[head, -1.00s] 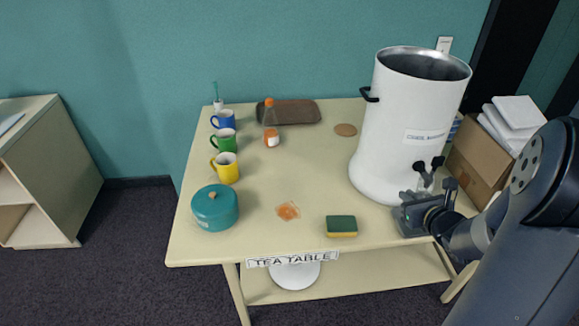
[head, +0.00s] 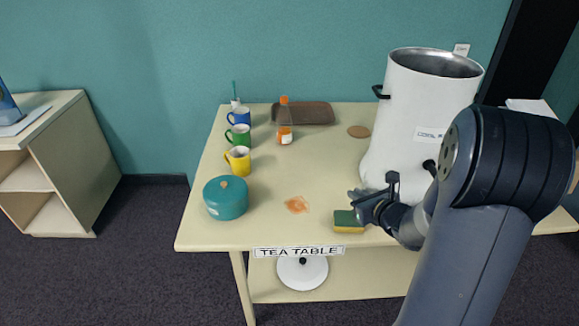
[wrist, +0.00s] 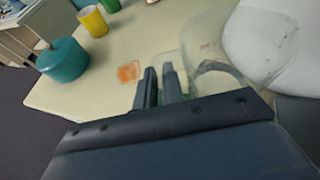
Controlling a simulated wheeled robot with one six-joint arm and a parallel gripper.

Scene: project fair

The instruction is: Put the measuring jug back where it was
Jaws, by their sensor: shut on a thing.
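The clear measuring jug (wrist: 240,52) shows in the wrist view as a see-through outline just right of my fingers. My gripper (wrist: 160,85) has its two fingers close together and is shut on the jug; the exact grip spot is hard to make out. In the head view my gripper (head: 364,199) is over the front right of the tea table (head: 265,195), by the sponge. The jug cannot be made out clearly there, where my arm covers part of the view.
A white urn (head: 415,125) stands behind my gripper. A green and yellow sponge (head: 347,222), an orange-brown stain (head: 297,204) and a teal pot (head: 226,198) lie to the left. Mugs (head: 238,160), a bottle (head: 284,122) and a brown tray (head: 304,113) are farther back. The table's middle is clear.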

